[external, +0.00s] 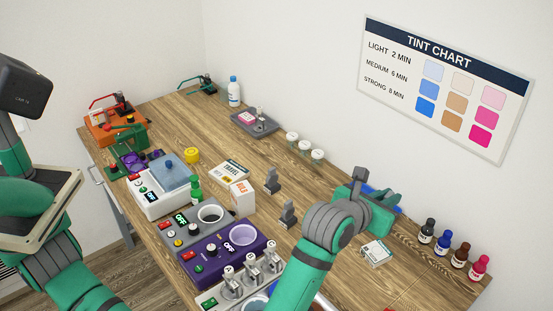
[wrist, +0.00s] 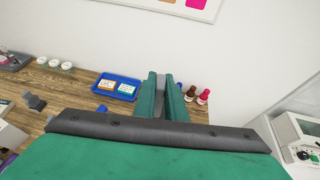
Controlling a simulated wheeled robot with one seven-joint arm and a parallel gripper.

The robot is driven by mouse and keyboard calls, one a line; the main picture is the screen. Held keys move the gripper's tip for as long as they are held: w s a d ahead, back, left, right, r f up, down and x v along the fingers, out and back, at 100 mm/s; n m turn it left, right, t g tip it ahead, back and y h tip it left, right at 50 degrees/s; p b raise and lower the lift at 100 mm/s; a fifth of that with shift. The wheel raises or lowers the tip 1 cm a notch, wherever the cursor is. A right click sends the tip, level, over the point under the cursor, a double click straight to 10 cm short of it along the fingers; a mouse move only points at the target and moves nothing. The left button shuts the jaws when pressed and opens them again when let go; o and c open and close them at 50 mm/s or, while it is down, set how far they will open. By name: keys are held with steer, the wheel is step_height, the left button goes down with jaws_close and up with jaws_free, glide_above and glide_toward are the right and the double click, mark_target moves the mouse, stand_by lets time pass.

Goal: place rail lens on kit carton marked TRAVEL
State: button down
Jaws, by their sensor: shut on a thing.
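My gripper (external: 388,197) is at the right of the bench near the wall, above the tabletop. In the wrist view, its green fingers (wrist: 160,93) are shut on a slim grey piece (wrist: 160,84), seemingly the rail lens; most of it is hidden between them. The kit carton marked TRAVEL (external: 235,169) is a flat white box lying mid-bench, well to the left of my gripper and apart from it. Its label shows in the external view. The carton is not clearly seen in the wrist view.
A white box (external: 243,194) stands close beside the carton. Two grey stands (external: 271,181) (external: 287,214) are between it and my arm. A blue tray (wrist: 105,91) holds small boxes near my gripper. Capped bottles (external: 443,241) line the right. A purple device (external: 222,262) stands in front.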

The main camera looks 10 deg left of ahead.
steer(key=w+a+f+n+t+y, duration=0.1)
steer(key=w+a+f+n+y, duration=0.2)
steer(key=w+a, duration=0.8)
steer(key=w+a+f+n+t+y, duration=0.2)
steer(key=w+a+n+y, duration=0.1)
steer(key=w+a, duration=0.8)
steer(key=w+a+f+n+y, duration=0.2)
steer(key=w+a, duration=0.1)
steer(key=a, duration=0.6)
steer(key=w+a+f+n+g+y, duration=0.1)
steer(key=w+a+f+n+y, duration=0.15)
steer(key=a, duration=0.75)
steer(key=w+a+f+n+y, duration=0.2)
steer(key=a+f+y, duration=0.1)
steer(key=a, duration=0.6)
steer(key=shift+m, duration=0.25)
steer(key=shift+w+d+f, duration=0.7)
steer(key=shift+w+f, duration=1.45)
steer(key=shift+w, duration=0.1)
steer(key=shift+w+d+f, duration=0.7)
steer(key=shift+w+f, duration=1.4)
steer(key=shift+w, duration=0.1)
steer(key=shift+w+d+f, duration=0.7)
steer(key=shift+w+f, duration=1.45)
steer(key=shift+w, duration=0.1)
steer(key=shift+f, duration=0.1)
